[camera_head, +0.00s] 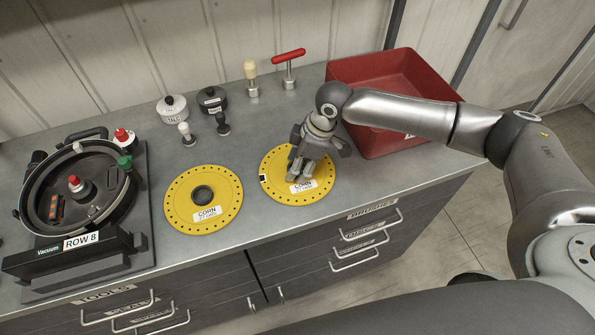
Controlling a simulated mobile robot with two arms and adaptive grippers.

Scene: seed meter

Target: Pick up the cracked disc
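Two yellow discs with rows of small holes near the rim and white "CORN" labels lie flat on the grey bench top. The left disc (177,208) shows a dark central hub. The right disc (322,187) has a small black-and-white mark at its left edge. No crack can be made out on either at this size. My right gripper (296,172) points down over the middle of the right disc and hides its centre. Whether its fingers touch or grip the hub cannot be told. My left gripper is out of view.
A round black seed meter (80,243) with a "ROW 8" label stands at the left. Two lidded pots (172,108), small knobbed tools and a red-handled tool (289,57) stand behind the discs. A red bin (360,75) sits at the back right. Drawers line the bench front.

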